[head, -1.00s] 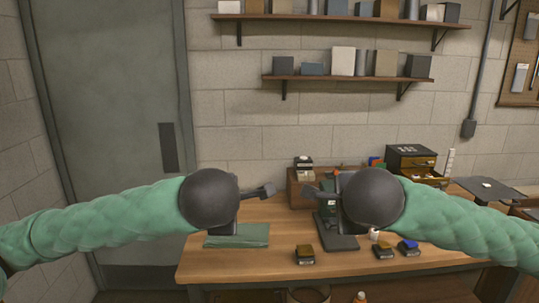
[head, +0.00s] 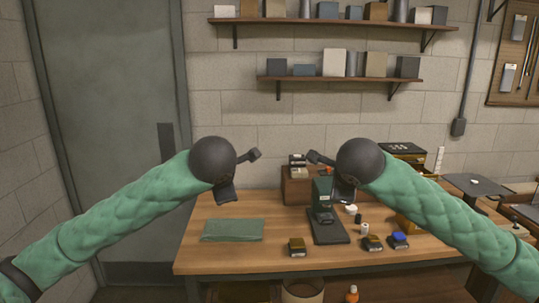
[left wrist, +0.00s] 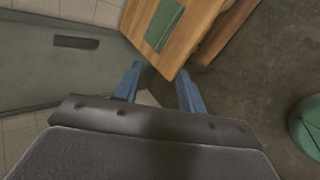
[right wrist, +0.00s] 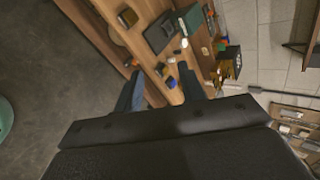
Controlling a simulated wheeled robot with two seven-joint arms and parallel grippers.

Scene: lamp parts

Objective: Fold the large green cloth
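A green cloth (head: 233,230) lies flat as a rectangle on the left part of the wooden table. It also shows in the left wrist view (left wrist: 163,24). My left gripper (left wrist: 160,82) is open and empty; in the head view it is raised above the table, up and behind the cloth in the picture. My right gripper (right wrist: 160,88) is open and empty, raised above the table in front of the dark green machine. Neither gripper touches the cloth.
A dark green machine on a black base (head: 328,228) stands mid-table. A drawer cabinet (head: 404,152) is at the back right. Table wood around the cloth is clear.

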